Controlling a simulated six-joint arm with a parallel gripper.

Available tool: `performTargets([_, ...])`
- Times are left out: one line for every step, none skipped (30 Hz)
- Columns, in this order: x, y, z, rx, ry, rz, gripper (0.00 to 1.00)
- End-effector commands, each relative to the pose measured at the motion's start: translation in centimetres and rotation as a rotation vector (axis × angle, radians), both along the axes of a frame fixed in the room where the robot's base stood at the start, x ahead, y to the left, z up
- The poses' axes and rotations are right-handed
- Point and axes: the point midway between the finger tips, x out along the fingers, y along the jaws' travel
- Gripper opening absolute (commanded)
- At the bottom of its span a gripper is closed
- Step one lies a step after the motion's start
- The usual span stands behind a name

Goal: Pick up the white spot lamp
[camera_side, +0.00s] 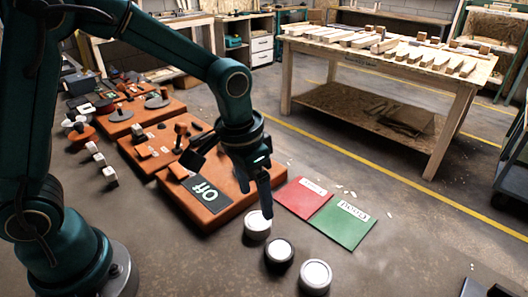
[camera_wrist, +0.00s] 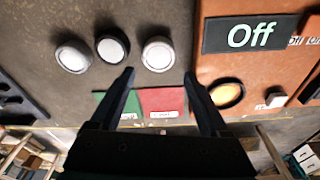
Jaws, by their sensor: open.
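The white spot lamp (camera_side: 257,227) is a short round lamp with a pale face, standing on the dark floor surface beside the orange board. It is the nearest of three similar lamps to that board. In the wrist view the white spot lamp (camera_wrist: 157,54) lies just beyond the gap between my fingertips. My gripper (camera_side: 232,188) is open and empty, and one finger overlaps the lamp's edge in the side view. The wrist view shows the gripper's two fingers (camera_wrist: 160,75) spread apart. I cannot tell the exact height above the lamp.
A black lamp (camera_side: 279,255) and a grey lamp (camera_side: 314,277) stand in a row with it. A red mat (camera_side: 300,197) and a green mat (camera_side: 342,224) lie behind. The orange board (camera_side: 210,215) carries an "Off" plate (camera_side: 203,193). Bare surface surrounds the lamps.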

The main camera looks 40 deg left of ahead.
Motion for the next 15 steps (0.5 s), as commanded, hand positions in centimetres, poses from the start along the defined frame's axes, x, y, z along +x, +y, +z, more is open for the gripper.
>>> performTargets([-0.2, -0.1, -0.6, 0.003, 0.019, -0.005, 0.79])
performTargets([-0.3, -0.2, -0.8, 0.005, 0.025, -0.007, 0.79])
performTargets([-0.4, -0.2, -1.2, 0.006, 0.029, -0.009, 0.79])
performTargets([-0.4, -0.2, -1.5, 0.006, 0.032, -0.009, 0.79])
performTargets([-0.4, -0.2, -1.8, 0.006, 0.034, -0.011, 0.79])
performTargets([-0.4, -0.3, -2.2, 0.007, 0.034, -0.011, 0.79])
performTargets([-0.3, -0.3, -2.6, 0.007, 0.035, -0.01, 0.79])
performTargets([-0.3, -0.3, -3.0, 0.007, 0.034, -0.01, 0.79])
performTargets([-0.3, -0.3, -3.6, 0.007, 0.035, -0.01, 0.79])
performTargets([-0.2, -0.3, -3.9, 0.007, 0.034, -0.01, 0.79])
performTargets([-0.1, -0.3, -4.3, 0.007, 0.034, -0.01, 0.79])
performTargets([-0.1, -0.3, -4.7, 0.007, 0.033, -0.01, 0.79])
performTargets([0.0, -0.3, -5.0, 0.007, 0.033, -0.009, 0.79])
performTargets([0.0, -0.3, -5.2, 0.006, 0.032, -0.009, 0.79])
performTargets([0.0, -0.3, -5.5, 0.006, 0.032, -0.009, 0.79])
